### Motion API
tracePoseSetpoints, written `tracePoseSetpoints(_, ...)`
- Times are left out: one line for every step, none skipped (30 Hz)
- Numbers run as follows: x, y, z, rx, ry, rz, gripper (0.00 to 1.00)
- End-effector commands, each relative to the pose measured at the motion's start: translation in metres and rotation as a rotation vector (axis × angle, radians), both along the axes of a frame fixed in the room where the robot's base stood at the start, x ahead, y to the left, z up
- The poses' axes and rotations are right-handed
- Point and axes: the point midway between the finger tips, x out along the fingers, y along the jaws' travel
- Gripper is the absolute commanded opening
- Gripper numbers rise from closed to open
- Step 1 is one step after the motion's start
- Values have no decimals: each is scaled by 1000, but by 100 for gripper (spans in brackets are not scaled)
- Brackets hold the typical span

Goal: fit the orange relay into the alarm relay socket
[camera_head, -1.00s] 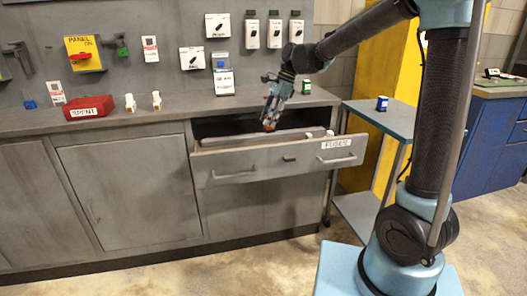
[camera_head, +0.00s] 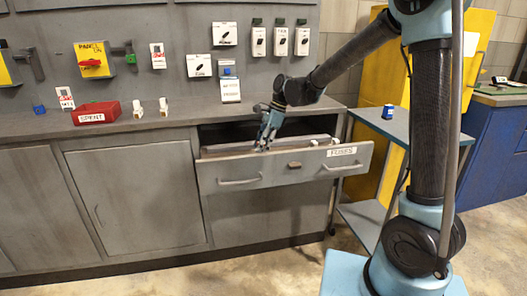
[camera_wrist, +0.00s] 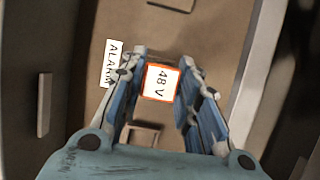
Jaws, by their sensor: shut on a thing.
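My gripper (camera_head: 264,142) points down at the open drawer labelled FUSES (camera_head: 267,174). In the wrist view the gripper (camera_wrist: 162,75) has its two blue fingers on either side of the orange relay (camera_wrist: 160,82), shut on it. The relay's white top reads 48 V. An ALARM label (camera_wrist: 113,62) lies on the brown surface just left of the relay. The alarm relay socket itself is not clearly visible; the relay and fingers cover the area beside the label. Whether the relay touches the surface below cannot be told.
Small raised blocks (camera_wrist: 44,105) stand around the relay in the wrist view, and a pale wall (camera_wrist: 257,75) runs along its right. On the bench are a red SPENT box (camera_head: 97,113) and white pieces (camera_head: 163,106). A blue-and-white item (camera_head: 388,111) sits on the side cart.

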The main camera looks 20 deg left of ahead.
Motion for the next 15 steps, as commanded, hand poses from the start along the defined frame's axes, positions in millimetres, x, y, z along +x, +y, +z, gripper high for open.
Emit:
tracePoseSetpoints(1, 1, -8, 0, 0, 0, 5)
tracePoseSetpoints(1, 0, -12, 0, 0, 0, 5)
tracePoseSetpoints(0, 0, -17, 0, 0, 0, 5)
tracePoseSetpoints(0, 0, -19, 0, 0, 0, 5)
tracePoseSetpoints(0, 0, -21, 0, 0, 0, 5)
tracePoseSetpoints(0, 0, -22, 0, 0, 0, 5)
tracePoseSetpoints(0, 0, -22, 0, 0, 0, 5)
tracePoseSetpoints(0, 0, -22, 0, 0, 0, 5)
tracePoseSetpoints(0, 0, -22, 0, 0, 0, 5)
tracePoseSetpoints(0, 0, -22, 0, 0, 0, 5)
tracePoseSetpoints(0, 0, -22, 0, 0, 0, 5)
tracePoseSetpoints(0, 0, -22, 0, 0, 0, 5)
tracePoseSetpoints(0, 0, -22, 0, 0, 0, 5)
tracePoseSetpoints(0, 0, -23, 0, 0, 0, 5)
tracePoseSetpoints(0, 0, -24, 0, 0, 0, 5)
